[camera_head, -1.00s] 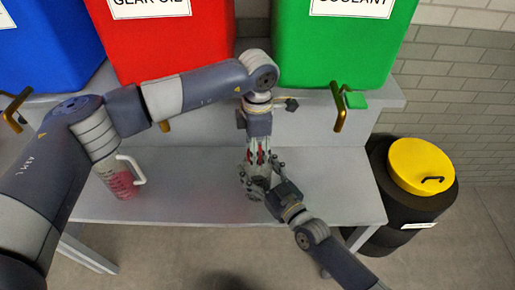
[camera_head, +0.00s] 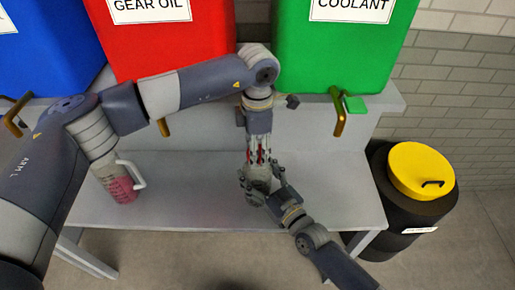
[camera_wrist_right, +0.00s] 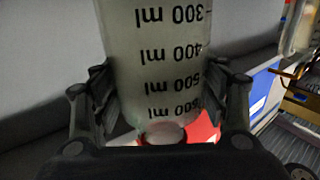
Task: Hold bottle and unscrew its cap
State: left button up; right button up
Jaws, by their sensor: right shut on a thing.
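A translucent bottle with black millilitre marks (camera_wrist_right: 160,60) fills the middle of the right wrist view, its lettering upside down. My right gripper (camera_wrist_right: 160,95) is shut around it, one finger on each side. In the head view, the bottle (camera_head: 262,182) is small, grey and partly hidden by the fingers of my right gripper (camera_head: 263,190). My left gripper (camera_head: 259,160) comes down from above, directly over the bottle. Its fingertips are too small and overlapped to show whether they grip. I cannot make out the cap clearly.
A grey shelf (camera_head: 190,190) lies below. A jug with pink liquid (camera_head: 117,185) stands at its left. Blue (camera_head: 45,45), red (camera_head: 170,50) and green (camera_head: 340,60) tanks with taps stand behind. A black drum with a yellow lid (camera_head: 420,170) is at right.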

pick_arm(q)
jog(key=shift+r, duration=2)
pick_arm(e)
jog(key=o, duration=2.2)
jog(key=shift+c, duration=0.2)
jog(key=v, duration=1.2)
